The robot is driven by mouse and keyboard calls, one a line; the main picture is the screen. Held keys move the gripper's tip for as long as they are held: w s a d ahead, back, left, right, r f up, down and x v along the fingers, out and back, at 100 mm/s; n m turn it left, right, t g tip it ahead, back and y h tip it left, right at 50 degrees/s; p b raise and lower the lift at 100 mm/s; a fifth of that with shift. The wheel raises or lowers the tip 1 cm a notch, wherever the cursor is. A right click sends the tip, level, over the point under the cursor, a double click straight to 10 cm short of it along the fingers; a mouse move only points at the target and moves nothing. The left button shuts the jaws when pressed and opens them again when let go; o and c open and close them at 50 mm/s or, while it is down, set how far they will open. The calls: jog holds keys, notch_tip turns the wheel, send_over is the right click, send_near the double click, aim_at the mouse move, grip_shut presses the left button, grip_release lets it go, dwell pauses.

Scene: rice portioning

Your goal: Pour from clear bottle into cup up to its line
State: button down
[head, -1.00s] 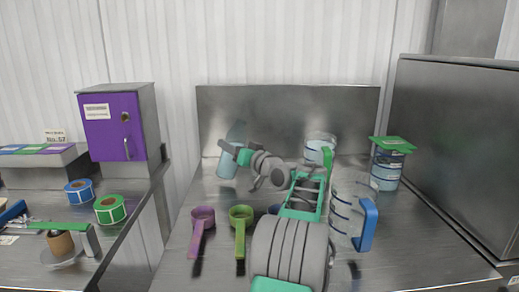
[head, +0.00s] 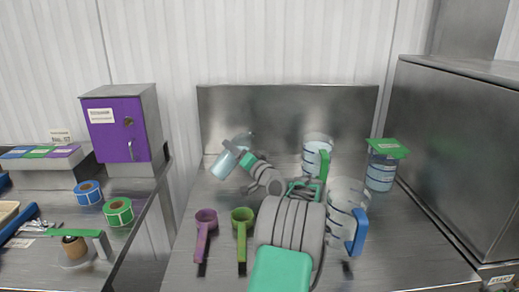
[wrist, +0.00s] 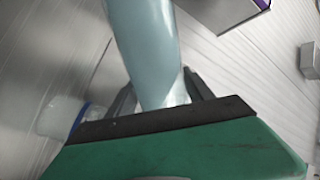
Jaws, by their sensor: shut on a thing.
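My gripper (head: 246,159) is shut around a clear, pale-blue bottle (head: 223,164) near the back panel. The bottle is tilted, its upper end leaning right. In the wrist view the bottle (wrist: 148,45) stands between my two fingers (wrist: 163,95). I cannot make out its mouth or liquid level. A clear measuring cup with a blue handle (head: 345,205) and dark-blue lines stands upright at the right, apart from the bottle. A clear cup with a green handle (head: 315,158) stands behind it. Which cup is meant is unclear. A clear, blue-edged vessel (wrist: 65,117) shows lower left in the wrist view.
A clear container with a green lid (head: 380,172) stands at the back right, beside a large steel box (head: 455,150). A purple scoop (head: 205,222) and a green scoop (head: 242,222) lie at the front left. A purple cabinet (head: 122,130) and label rolls are on the left counter.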

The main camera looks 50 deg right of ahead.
jog(key=shift+w+a+r+m+h+p, duration=0.2)
jog(key=shift+m+p, duration=0.65)
jog(key=shift+p, duration=0.75)
jog(key=shift+s+a+r+m+h+p, duration=0.1)
jog(key=shift+a+r+m+p, duration=0.2)
jog(key=shift+m+p, duration=0.95)
dwell(0.8)
jog(key=shift+w+a+m+h+p, duration=0.1)
jog(key=shift+m+h+p, duration=0.35)
jog(key=shift+p, duration=1.5)
jog(key=shift+d+f+m+p, duration=0.1)
jog(key=shift+d+m+p, duration=0.3)
jog(key=shift+m, duration=0.75)
dwell(0.9)
dwell(0.3)
